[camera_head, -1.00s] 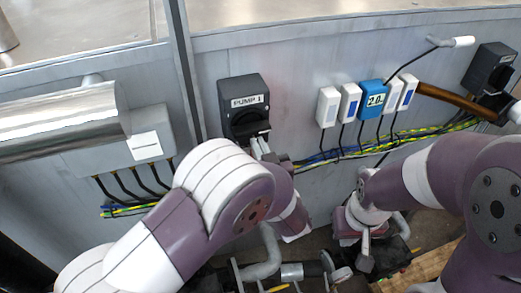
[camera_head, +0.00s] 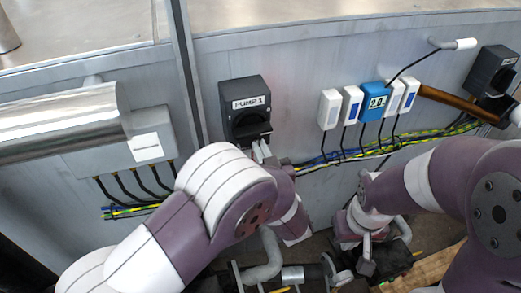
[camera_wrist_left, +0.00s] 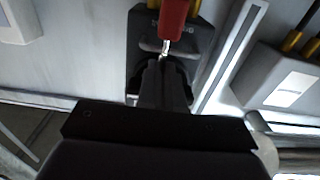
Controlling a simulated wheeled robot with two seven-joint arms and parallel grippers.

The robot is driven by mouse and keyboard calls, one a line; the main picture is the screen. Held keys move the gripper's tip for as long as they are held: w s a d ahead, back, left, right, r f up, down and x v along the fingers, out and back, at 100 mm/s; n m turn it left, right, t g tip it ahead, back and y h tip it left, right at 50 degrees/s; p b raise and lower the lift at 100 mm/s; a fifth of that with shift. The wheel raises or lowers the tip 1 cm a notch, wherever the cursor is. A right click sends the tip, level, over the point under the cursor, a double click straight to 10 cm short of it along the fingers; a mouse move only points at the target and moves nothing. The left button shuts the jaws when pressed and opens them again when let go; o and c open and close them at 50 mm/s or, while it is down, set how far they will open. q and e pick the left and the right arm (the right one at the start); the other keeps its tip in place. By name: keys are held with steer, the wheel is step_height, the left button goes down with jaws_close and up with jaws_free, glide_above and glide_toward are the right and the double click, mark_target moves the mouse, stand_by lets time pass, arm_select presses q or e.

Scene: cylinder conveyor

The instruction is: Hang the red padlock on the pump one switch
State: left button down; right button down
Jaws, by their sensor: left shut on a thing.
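The pump one switch (camera_head: 246,104) is a black box labelled PUMP 1 on the grey wall in the head view. My left gripper (camera_head: 260,150) is at its lower front, partly hidden by my own arm. In the left wrist view, the dark left fingers (camera_wrist_left: 165,80) are shut at the metal shackle end of the red padlock (camera_wrist_left: 174,20), whose body extends beyond them. The switch (camera_wrist_left: 143,40) is right behind; I cannot tell whether the shackle passes through it. The padlock is hidden in the head view. My right gripper (camera_head: 366,262) hangs low at right; its jaws are unclear.
A grey cable box (camera_head: 150,140) and a shiny cylinder (camera_head: 60,120) are left of the switch. White boxes and a blue box (camera_head: 373,101) are on the wall at right, with cables below. Another black switch (camera_head: 490,70) is at far right.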

arm_select(q)
step_height(320, 180, down, 2)
steer(key=shift+s+f+b, duration=0.1)
steer(key=shift+f+b, duration=0.15)
steer(key=shift+b, duration=0.6)
steer(key=c, duration=1.2)
jaws_free()
steer(key=shift+r, duration=0.1)
steer(key=shift+d, duration=0.1)
steer(key=shift+s, duration=0.1)
